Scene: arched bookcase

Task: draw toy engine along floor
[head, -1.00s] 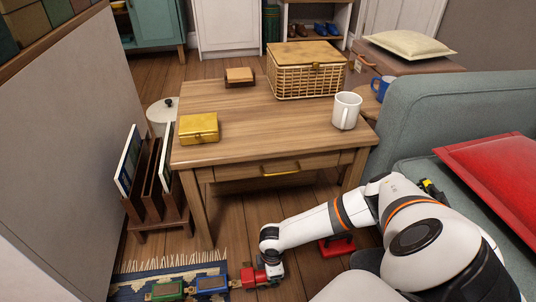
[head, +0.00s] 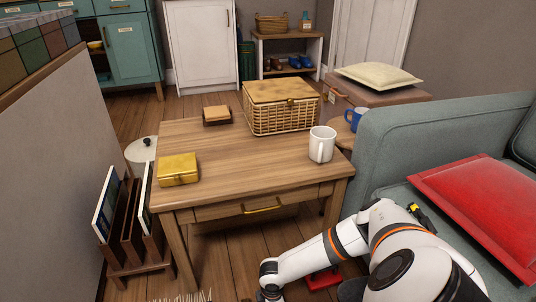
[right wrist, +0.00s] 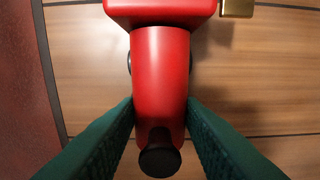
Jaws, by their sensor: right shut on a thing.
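The red toy engine (right wrist: 160,75) fills the middle of the right wrist view, with its rounded body, a black round end piece and a brass-coloured part at top right. My right gripper (right wrist: 160,112) has its green fingers shut on both sides of the engine's body. The wooden floor (right wrist: 265,80) shows beneath it. In the head view my right arm reaches down to the floor in front of the table, and its hand (head: 268,294) is cut by the bottom edge. My left gripper is not in view.
A wooden table (head: 240,150) stands ahead, with a rack of frames (head: 130,225) on its left and a grey sofa (head: 400,140) on the right. A red object (head: 323,278) lies on the floor by my arm. Rug fringe (head: 182,297) shows at the bottom.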

